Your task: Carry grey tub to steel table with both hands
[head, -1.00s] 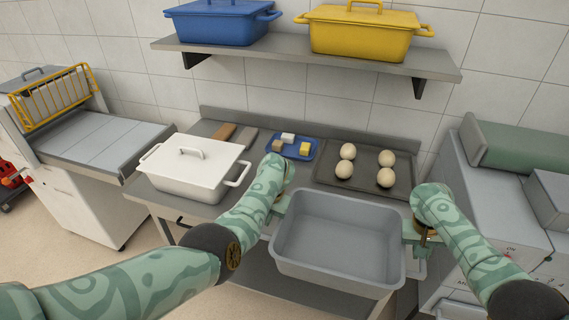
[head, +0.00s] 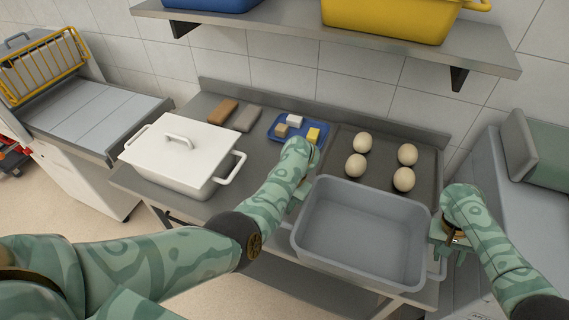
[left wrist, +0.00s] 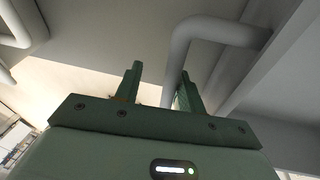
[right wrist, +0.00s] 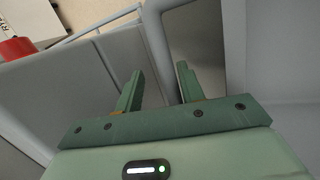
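The grey tub (head: 362,262) is empty and upright, held at the front edge of the steel table (head: 256,156), its back part over the tabletop. My left gripper (head: 300,197) is at the tub's left end, its fingers mostly hidden by my arm. In the left wrist view its fingers (left wrist: 158,88) stand either side of a grey tub handle (left wrist: 178,55). My right gripper (head: 447,246) is at the tub's right end. In the right wrist view its fingers (right wrist: 158,90) stand either side of the other handle.
A white lidded pot (head: 180,160) stands on the table's left. A blue tray (head: 284,136) with small blocks and a dark tray (head: 345,142) with several eggs lie behind the tub. A wall shelf (head: 290,30) carries blue and yellow pots. Equipment (head: 488,170) stands close on the right.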

